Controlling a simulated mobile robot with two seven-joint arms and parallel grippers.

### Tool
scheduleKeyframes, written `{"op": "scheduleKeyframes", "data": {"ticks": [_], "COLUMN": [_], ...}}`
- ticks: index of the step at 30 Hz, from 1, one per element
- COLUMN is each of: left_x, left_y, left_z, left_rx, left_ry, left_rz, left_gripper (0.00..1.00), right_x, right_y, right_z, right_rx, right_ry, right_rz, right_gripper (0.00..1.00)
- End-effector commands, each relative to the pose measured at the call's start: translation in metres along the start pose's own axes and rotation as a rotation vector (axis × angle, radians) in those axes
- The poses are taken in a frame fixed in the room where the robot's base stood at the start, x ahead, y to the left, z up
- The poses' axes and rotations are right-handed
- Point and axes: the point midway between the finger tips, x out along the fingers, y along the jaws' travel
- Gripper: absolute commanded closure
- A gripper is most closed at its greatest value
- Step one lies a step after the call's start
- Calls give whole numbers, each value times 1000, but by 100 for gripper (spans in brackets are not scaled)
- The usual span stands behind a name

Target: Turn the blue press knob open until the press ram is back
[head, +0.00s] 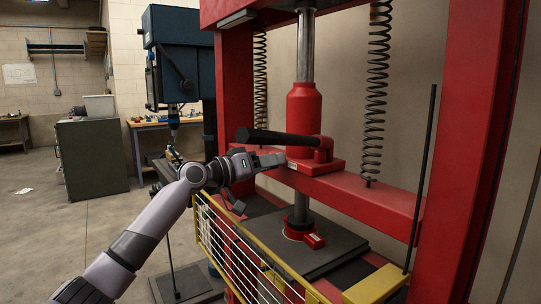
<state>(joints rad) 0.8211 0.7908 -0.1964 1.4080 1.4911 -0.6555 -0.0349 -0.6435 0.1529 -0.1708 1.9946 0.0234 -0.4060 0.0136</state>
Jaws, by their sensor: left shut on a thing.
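My left gripper (258,178) reaches in from the left to the red press, just below the black lever handle (275,138). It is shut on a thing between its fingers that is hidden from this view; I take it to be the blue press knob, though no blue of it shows. The red press cylinder (304,110) stands upright on the red crossbeam. Below the beam, the grey press ram (301,206) comes down to a red block (300,231) on the dark plate (327,246). My right gripper is not in view.
A yellow mesh guard (232,243) stands low in front of the press. Coil springs (376,95) hang beside the cylinder, and a black rod (424,175) leans at the right. A blue drill press (180,60) and a grey-green cabinet (92,160) stand behind left. Open floor lies at left.

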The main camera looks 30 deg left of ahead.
Motion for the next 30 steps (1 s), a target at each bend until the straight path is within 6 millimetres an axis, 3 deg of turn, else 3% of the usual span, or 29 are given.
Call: {"op": "scheduleKeyframes", "data": {"ticks": [18,30], "left_x": [1,1], "left_y": [-1,-3], "left_z": [5,8], "left_rx": [-585,-842], "left_ry": [-2,5], "left_rz": [-11,-15], "left_gripper": [95,95], "right_x": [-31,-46], "right_y": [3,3], "right_z": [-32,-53], "right_rx": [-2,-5], "right_ry": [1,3], "right_rz": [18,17], "right_gripper": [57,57]}}
